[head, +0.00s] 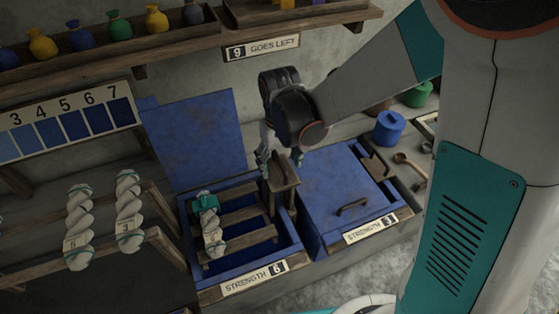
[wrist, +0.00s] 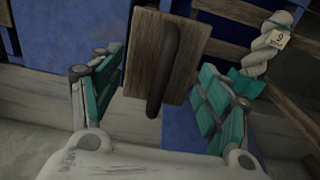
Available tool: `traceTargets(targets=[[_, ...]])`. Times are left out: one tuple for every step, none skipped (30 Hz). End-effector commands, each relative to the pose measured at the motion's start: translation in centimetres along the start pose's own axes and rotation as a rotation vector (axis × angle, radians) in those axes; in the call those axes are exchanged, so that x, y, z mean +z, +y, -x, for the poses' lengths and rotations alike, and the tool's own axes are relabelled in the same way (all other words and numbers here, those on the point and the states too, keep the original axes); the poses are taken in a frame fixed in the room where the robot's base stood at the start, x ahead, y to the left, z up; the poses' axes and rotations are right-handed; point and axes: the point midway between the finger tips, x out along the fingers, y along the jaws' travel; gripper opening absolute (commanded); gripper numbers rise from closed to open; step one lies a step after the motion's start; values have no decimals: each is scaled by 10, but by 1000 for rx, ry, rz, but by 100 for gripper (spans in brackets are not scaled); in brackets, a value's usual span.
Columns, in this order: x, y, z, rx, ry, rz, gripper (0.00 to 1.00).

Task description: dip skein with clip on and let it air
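A white twisted skein (head: 211,228) with a teal clip (head: 204,203) at its far end lies over wooden slats inside the open blue vat (head: 280,232), whose label seems to read Strength 6. The skein also shows in the wrist view (wrist: 268,48), with a small tag. A wooden block with a dark handle (head: 284,176) stands at the vat's right side. My gripper (head: 280,165) is over this block. In the wrist view the wooden block (wrist: 145,55) sits between my spread teal fingers (wrist: 160,95), which look apart from its handle.
The vat's blue lid (head: 195,135) stands raised behind it. A closed vat (head: 350,200) labelled Strength 3 is on the right. Two white skeins (head: 78,225) hang on a wooden rack at left. A blue pot (head: 388,128) and ladles are at right; a shelf of small bags is above.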

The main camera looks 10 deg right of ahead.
Motion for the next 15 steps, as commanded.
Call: traceTargets(targets=[[0, 0, 0, 0, 0, 0, 50], [0, 0, 0, 0, 0, 0, 43], [0, 0, 0, 0, 0, 0, 34], [0, 0, 0, 0, 0, 0, 27], [0, 0, 0, 0, 0, 0, 21], [0, 0, 0, 0, 0, 0, 12], [0, 0, 0, 0, 0, 0, 5], [0, 0, 0, 0, 0, 0, 0], [0, 0, 0, 0, 0, 0, 0], [0, 0, 0, 0, 0, 0, 0], [0, 0, 0, 0, 0, 0, 0], [0, 0, 0, 0, 0, 0, 0], [0, 0, 0, 0, 0, 0, 0], [0, 0, 0, 0, 0, 0, 0], [0, 0, -2, 0, 0, 0, 0]])
